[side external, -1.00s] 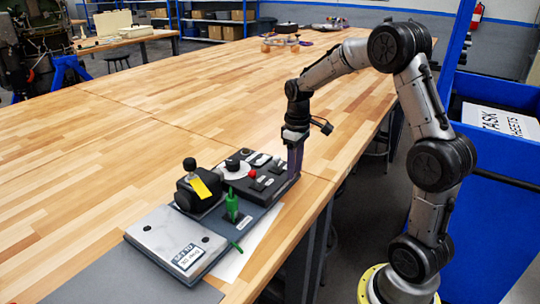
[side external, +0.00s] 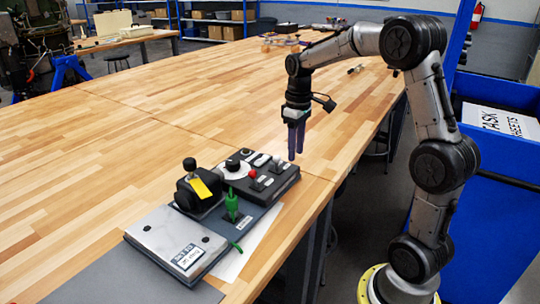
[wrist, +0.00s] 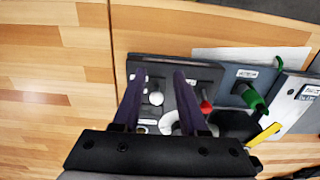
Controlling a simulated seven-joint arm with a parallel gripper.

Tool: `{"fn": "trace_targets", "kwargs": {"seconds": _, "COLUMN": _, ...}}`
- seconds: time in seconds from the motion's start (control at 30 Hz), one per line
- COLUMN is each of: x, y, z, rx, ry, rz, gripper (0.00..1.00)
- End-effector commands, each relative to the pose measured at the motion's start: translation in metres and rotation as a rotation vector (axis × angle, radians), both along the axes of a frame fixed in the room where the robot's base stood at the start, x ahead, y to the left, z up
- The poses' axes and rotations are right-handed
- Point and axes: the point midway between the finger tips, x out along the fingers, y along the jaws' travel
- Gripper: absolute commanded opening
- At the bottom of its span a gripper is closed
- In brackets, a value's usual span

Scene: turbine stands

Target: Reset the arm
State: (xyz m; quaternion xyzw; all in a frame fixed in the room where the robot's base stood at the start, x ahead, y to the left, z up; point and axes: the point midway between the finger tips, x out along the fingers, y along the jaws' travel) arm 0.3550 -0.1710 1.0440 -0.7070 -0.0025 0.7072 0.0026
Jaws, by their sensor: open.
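My gripper (side external: 296,154) hangs in the air, pointing down, above the right end of the black switch box (side external: 284,182). In the wrist view its two purple fingers (wrist: 160,77) stand apart with nothing held between them. A white-tipped lever (wrist: 156,98) on the switch box shows below and between the fingers. My arm is bent, reaching left over the wooden table (side external: 130,130).
The control panel also bears a red knob (side external: 252,174), a green lever (side external: 231,205), a black joystick (side external: 190,165) with a yellow tag and a grey labelled plate (side external: 177,240). A white sheet (side external: 262,225) lies beside it.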

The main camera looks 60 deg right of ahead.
Motion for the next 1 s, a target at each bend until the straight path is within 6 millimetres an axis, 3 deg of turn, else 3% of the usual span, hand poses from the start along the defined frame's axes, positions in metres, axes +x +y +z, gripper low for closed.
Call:
{"fn": "trace_targets", "kwargs": {"seconds": 0.47, "x": 0.0, "y": 0.0, "z": 0.01, "rx": 0.0, "ry": 0.0, "rz": 0.001, "gripper": 0.42}}
{"fn": "trace_targets", "kwargs": {"seconds": 0.57, "x": 0.003, "y": 0.008, "z": 0.017, "rx": -0.007, "ry": -0.015, "rz": 0.023, "gripper": 0.42}}
{"fn": "trace_targets", "kwargs": {"seconds": 0.67, "x": 0.003, "y": 0.028, "z": 0.044, "rx": -0.033, "ry": -0.075, "rz": 0.068, "gripper": 0.42}}
{"fn": "trace_targets", "kwargs": {"seconds": 0.77, "x": -0.014, "y": 0.061, "z": 0.073, "rx": -0.058, "ry": -0.143, "rz": 0.134, "gripper": 0.42}}
{"fn": "trace_targets", "kwargs": {"seconds": 0.9, "x": -0.056, "y": 0.107, "z": 0.101, "rx": -0.082, "ry": -0.251, "rz": 0.19, "gripper": 0.42}}
{"fn": "trace_targets", "kwargs": {"seconds": 1.0, "x": -0.091, "y": 0.133, "z": 0.108, "rx": -0.085, "ry": -0.326, "rz": 0.204, "gripper": 0.42}}
